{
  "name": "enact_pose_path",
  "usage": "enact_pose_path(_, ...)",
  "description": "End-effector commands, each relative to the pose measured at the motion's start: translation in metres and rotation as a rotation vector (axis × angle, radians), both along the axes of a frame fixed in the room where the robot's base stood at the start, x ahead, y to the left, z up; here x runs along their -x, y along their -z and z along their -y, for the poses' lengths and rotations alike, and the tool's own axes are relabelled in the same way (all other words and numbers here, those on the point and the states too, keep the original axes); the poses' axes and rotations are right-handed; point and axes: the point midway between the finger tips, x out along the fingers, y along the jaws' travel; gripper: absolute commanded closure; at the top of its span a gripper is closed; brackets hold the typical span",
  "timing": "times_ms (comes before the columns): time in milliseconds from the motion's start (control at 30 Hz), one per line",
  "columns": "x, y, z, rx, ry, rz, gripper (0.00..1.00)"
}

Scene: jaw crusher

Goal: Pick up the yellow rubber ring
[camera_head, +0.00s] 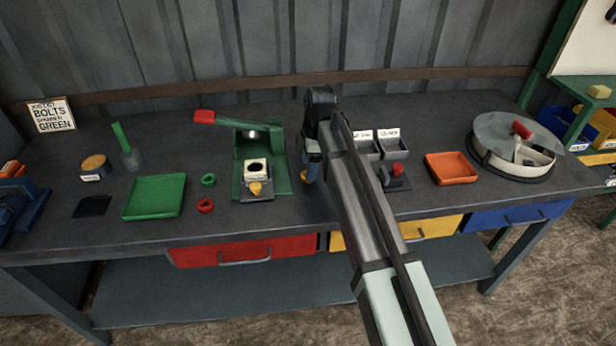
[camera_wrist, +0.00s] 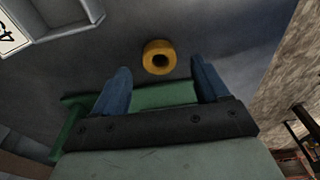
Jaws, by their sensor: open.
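The yellow rubber ring (camera_wrist: 159,57) lies on the dark bench top in the wrist view, with its dark hole facing the camera. It appears between the tips of my open gripper (camera_wrist: 160,66), whose two blue fingers stand apart on either side of it in the picture. In the head view my gripper (camera_head: 311,166) points down at the bench just right of the green press. A bit of the yellow ring (camera_head: 308,180) shows at the fingertips, partly hidden by them. The height gap between fingertips and ring cannot be told.
The green press (camera_head: 279,178) stands close on the left, with a red-tipped lever (camera_head: 204,117). Grey bins (camera_head: 393,148) and a red-topped item (camera_head: 397,170) are close on the right. A green ring (camera_head: 208,180), red ring (camera_head: 205,205) and green tray (camera_head: 155,197) lie farther left.

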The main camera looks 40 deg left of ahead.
Motion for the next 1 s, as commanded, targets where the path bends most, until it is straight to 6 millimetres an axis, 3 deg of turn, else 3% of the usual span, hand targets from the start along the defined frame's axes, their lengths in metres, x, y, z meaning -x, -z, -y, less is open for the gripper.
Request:
enact_pose_path(200, 0.002, 0.026, -0.002, 0.001, -0.001, 0.001, 0.26)
enact_pose_path(467, 0.002, 0.028, -0.002, -0.001, -0.001, 0.002, 0.27)
enact_pose_path(1000, 0.002, 0.028, -0.002, 0.0, -0.001, 0.001, 0.78)
